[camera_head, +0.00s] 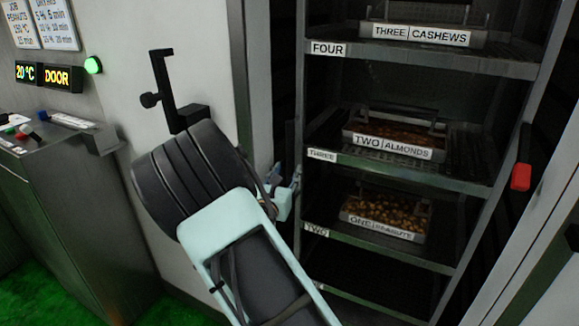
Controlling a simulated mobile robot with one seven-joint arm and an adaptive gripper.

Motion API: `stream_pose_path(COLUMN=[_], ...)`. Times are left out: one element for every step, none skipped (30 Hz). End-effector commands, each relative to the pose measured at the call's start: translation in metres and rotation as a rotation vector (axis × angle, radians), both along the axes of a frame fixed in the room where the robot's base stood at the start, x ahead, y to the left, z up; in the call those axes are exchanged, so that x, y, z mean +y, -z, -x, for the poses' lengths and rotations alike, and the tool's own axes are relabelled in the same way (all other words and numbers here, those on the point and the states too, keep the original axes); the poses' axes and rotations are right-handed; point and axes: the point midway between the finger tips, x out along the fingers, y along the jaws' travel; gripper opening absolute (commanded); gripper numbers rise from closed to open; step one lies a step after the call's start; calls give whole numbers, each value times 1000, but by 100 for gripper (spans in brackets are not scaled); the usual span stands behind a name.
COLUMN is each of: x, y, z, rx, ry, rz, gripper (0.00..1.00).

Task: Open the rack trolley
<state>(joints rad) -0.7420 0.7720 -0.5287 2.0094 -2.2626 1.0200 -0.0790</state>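The rack trolley (440,63) stands inside an open-fronted cabinet at the centre right. It has several dark shelves with metal front edges, with labels FOUR, THREE and TWO in view. My gripper (284,188) is beside the trolley's left post, low in the view. It is small and partly hidden behind my own arm, so its fingers are unclear. I cannot tell whether it touches the post or holds anything.
Trays of cashews (420,35), almonds (392,146) and peanuts (385,228) sit on the shelves. A black latch-like handle (163,88) is on the white panel at left. A red-ended handle (521,177) is at right. A control console (75,220) stands at left.

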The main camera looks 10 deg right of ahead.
Motion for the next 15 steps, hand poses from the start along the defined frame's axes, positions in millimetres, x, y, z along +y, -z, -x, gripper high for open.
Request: stream_pose_path(x=[-5, -7, -9, -11, -12, -13, -14, -15, -16, -17, -17, -17, -17, -18, -17], y=[1, 1, 1, 0, 0, 0, 0, 0, 0, 0, 0, 0, 0, 0, 0], z=[-9, -13, -18, -22, -25, -28, -31, -33, -34, -35, -36, -37, -37, -37, -37], rx=[-1, -1, -1, -2, -1, 0, -1, -1, -1, -1, 0, 0, 0, 0, 0], ry=[1, 1, 2, 2, 1, 1, 0, 1, 1, 1, 1, 1, 0, 0, 0], rz=[2, 0, 0, 0, 0, 0, 0, 0, 0, 0, 0, 0, 0, 0, 0], gripper=[35, 35, 35, 35, 35, 35, 35, 35, 35, 35, 35, 35, 35, 35, 35])
